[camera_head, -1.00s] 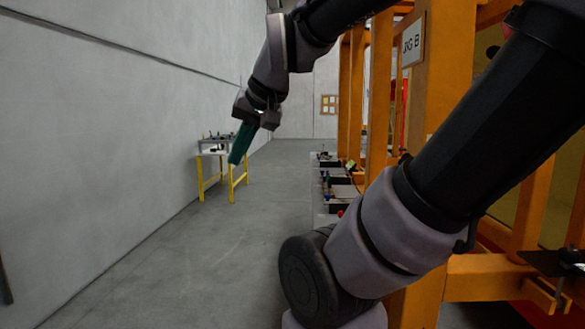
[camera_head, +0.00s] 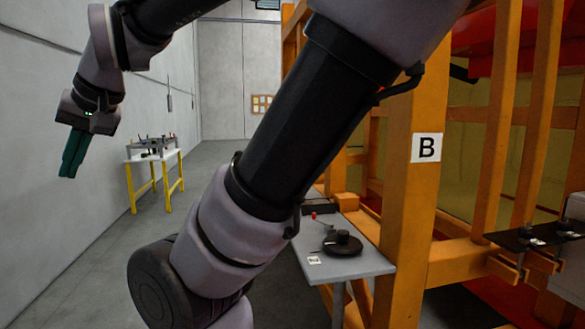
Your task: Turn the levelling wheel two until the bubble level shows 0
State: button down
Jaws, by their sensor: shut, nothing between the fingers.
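My gripper (camera_head: 72,153) is at the upper left, pointing down, with its green fingers together and nothing held. A black wheel (camera_head: 343,244) with a raised knob lies on a grey shelf (camera_head: 367,267) right of the centre. A small white label (camera_head: 314,261) is in front of it, too small to read. I cannot tell whether this is wheel two. My gripper is far to the left of the wheel and apart from it. I cannot make out a bubble level. My own arm crosses the middle and hides what lies behind it.
An orange frame with a "B" sign (camera_head: 426,148) stands behind the shelf. A small red knob (camera_head: 314,216) is near the shelf's far edge. A yellow-legged table (camera_head: 131,153) with small items stands by the left wall. Black brackets (camera_head: 520,238) stick out at the right.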

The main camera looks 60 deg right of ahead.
aim_at(341, 243)
jog(key=i+z, duration=0.7)
jog(key=z, duration=0.2)
jog(key=i+l+z, duration=0.1)
jog(key=i+z, duration=0.4)
jog(key=i+j+z, duration=0.15)
jog(key=i+z, duration=0.3)
jog(key=i, duration=0.15)
jog(key=i+j+z, duration=0.3)
jog(key=i+z, duration=0.2)
jog(key=i+j+z, duration=0.25)
jog(key=i+j, duration=0.15)
jog(key=k+j+z, duration=0.15)
jog(key=z, duration=0.35)
jog(key=k+j+z, duration=0.1)
jog(key=z, duration=0.4)
jog(key=k+z, duration=0.25)
jog(key=z, duration=0.2)
